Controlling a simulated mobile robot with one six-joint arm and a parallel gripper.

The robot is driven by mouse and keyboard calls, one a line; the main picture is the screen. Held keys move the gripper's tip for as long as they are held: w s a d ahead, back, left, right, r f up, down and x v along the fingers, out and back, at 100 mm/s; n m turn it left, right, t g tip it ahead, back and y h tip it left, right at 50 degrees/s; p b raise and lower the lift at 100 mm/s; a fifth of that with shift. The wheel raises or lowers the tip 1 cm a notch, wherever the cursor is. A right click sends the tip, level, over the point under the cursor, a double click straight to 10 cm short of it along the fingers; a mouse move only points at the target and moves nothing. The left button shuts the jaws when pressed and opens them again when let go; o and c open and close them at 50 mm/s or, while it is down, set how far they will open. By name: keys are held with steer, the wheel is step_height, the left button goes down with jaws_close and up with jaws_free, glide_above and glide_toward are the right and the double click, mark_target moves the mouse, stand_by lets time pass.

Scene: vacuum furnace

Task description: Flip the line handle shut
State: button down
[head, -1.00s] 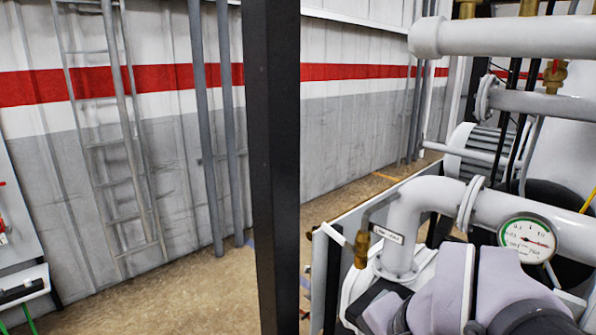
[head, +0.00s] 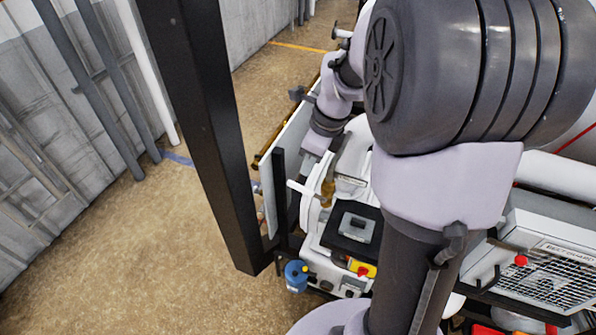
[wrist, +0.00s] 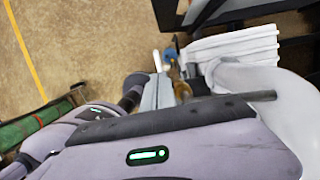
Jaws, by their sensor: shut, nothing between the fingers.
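The brass valve (head: 327,190) sits on the near side of the white equipment, left of my arm in the head view. A pale lever (head: 304,191), which looks like the line handle, sticks out to the left beside it; its exact setting is hard to tell. My gripper (head: 316,146) is shut and empty, pointing down just above the valve. In the wrist view my gripper (wrist: 157,92) shows beside the brass valve (wrist: 183,90).
A black post (head: 203,130) stands left of the equipment. A blue fitting (head: 296,273) and a yellow switch box with a red button (head: 362,268) are below the valve. A white mesh-fronted unit (head: 550,265) stands at right. The floor at left is clear.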

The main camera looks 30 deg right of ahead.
mark_target(298, 184)
steer(key=x, duration=0.4)
steer(key=shift+s+f, duration=0.1)
steer(key=shift+s, duration=0.2)
steer(key=shift+w+a+f, duration=0.1)
steer(key=shift+w+f, duration=0.25)
steer(key=shift+f, duration=0.2)
steer(key=shift+s, duration=0.1)
steer(key=shift+w+a+f+b, duration=0.2)
steer(key=shift+w+f+b, duration=0.05)
steer(key=shift+f+b, duration=0.25)
steer(key=shift+w+a+f+b, duration=0.2)
steer(key=shift+w+f+b, duration=0.05)
steer(key=shift+f+b, duration=0.25)
steer(key=shift+r, duration=0.15)
steer(key=shift+r, duration=0.1)
